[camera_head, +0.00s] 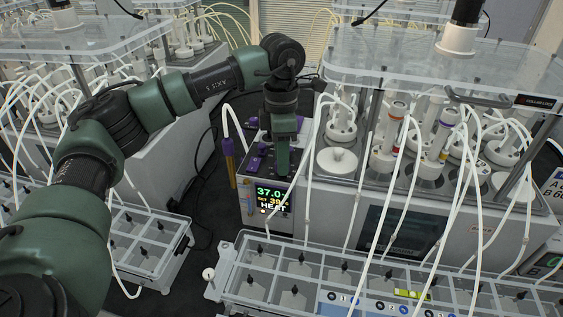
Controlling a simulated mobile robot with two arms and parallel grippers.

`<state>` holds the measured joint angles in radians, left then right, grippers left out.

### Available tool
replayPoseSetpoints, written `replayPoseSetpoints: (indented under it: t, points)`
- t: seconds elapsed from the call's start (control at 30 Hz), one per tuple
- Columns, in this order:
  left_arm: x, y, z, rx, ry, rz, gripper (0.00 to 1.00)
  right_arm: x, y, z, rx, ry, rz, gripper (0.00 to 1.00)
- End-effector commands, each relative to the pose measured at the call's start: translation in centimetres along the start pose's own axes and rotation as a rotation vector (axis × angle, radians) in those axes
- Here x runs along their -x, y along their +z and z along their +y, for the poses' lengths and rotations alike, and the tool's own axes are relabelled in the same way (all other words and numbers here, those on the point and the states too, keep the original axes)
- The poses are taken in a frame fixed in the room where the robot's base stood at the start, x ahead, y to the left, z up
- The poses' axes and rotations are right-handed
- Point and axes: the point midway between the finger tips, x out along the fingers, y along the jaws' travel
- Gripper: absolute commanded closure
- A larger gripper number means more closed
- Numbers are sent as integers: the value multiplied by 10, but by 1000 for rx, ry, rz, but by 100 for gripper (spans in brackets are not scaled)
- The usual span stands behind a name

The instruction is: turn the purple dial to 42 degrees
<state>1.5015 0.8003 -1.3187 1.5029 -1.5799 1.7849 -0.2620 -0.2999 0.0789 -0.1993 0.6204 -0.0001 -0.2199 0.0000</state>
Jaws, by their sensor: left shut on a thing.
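My left gripper (283,172) points down onto the top of the small heater unit (270,222), just behind its display (272,198). Its jaws are shut on the purple dial, which the gripper hides, so the dial's marking cannot be read. The display shows a green 37.0, a yellow "SET" value that starts with 39, and the word HEAT. Its last digit is too small to read surely. My right gripper is out of view.
Purple fittings (257,163) and a brown-gold probe (229,160) with a purple top are close left of the gripper. A reactor block (420,190) with white tubes stands right. A clear compartment tray (330,262) lies in front.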

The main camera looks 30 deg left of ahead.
Motion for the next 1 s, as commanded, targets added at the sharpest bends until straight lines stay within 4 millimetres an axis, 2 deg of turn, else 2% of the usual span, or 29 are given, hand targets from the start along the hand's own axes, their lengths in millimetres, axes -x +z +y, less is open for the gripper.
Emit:
replayPoseSetpoints:
  t: [0.1,0.5,1.0]
  points:
    - [-1,1,0,-99,1,2,100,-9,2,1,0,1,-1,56]
    - [1,2,1,-364,4,15,100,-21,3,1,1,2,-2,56]
    - [2,2,1,-453,4,19,100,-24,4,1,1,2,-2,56]
